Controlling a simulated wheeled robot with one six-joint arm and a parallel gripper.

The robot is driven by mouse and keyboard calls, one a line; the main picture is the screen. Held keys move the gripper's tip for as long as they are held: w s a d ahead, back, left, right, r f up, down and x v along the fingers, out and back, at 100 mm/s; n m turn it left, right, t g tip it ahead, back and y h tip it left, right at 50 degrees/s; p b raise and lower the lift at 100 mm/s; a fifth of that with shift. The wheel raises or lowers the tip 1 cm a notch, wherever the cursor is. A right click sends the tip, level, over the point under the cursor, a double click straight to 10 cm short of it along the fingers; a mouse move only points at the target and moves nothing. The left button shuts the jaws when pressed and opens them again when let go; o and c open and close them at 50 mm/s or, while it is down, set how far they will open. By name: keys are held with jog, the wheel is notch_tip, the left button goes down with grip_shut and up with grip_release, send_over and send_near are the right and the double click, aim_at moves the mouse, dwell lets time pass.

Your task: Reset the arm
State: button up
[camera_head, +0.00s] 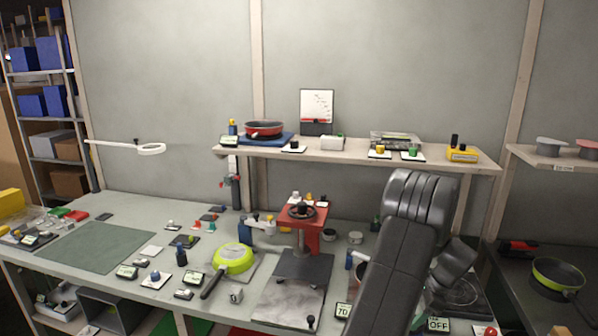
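My arm rises from the bottom edge at the right of the view as thick dark grey links and bends at a ribbed joint just below the wall shelf. Another dark grey part of it shows lower to the right, over a dark plate on the bench. The fingers of my gripper cannot be seen, so what they hold cannot be told. The workbench (135,205) lies in front of the arm and to its left.
A green pan (234,259) and a red press (303,219) stand on the bench. A wall shelf (345,153) bears a red pan (264,129). Another green-rimmed pan (556,276) sits at the right. A green mat (95,246) lies clear at the left.

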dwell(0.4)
